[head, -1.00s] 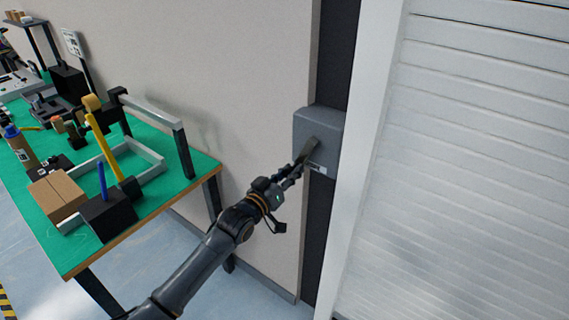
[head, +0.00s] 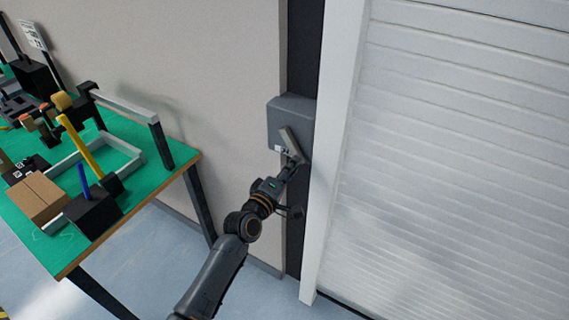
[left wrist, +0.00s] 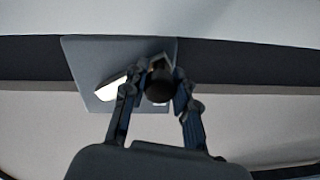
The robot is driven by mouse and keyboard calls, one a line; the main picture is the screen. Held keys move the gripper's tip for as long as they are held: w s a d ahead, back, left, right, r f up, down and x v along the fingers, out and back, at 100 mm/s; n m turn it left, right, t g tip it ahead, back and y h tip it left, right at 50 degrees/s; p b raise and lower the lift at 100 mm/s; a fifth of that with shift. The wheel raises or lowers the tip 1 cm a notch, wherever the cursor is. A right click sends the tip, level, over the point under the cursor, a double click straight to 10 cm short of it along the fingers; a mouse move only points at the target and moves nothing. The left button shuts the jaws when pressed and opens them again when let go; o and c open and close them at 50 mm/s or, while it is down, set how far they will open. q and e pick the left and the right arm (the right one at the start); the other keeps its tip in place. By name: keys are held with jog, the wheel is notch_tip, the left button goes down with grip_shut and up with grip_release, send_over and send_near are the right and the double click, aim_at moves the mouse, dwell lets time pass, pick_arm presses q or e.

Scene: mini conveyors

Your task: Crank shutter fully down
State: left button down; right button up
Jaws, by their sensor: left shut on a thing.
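The grey crank box (head: 291,115) is mounted on a dark strip beside the shutter frame. Its short crank arm (head: 289,138) slants down and to the right from the box front. My left gripper (head: 294,164) is at the lower end of this arm. In the left wrist view, the fingers (left wrist: 158,100) are shut on the dark round crank handle (left wrist: 159,84), with the box (left wrist: 85,62) behind. My right gripper is not in view.
A green-topped bench (head: 150,185) stands at left against the beige wall (head: 200,60), holding a cardboard box (head: 40,198), a black holder (head: 93,215) and tools. The floor between bench and shutter is clear. The white shutter frame (head: 335,170) stands just right of my gripper.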

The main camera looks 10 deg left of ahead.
pick_arm(q)
jog(key=d+n+p, duration=0.1)
jog(key=d+r+n, duration=0.1)
jog(key=n, duration=0.1)
jog(key=shift+s+r+p, duration=0.3)
jog(key=shift+p, duration=0.05)
dwell(0.4)
jog(key=c, duration=1)
grip_release()
jog(key=v, duration=1.2)
jog(key=shift+a+r, duration=0.1)
jog(key=shift+a, duration=0.05)
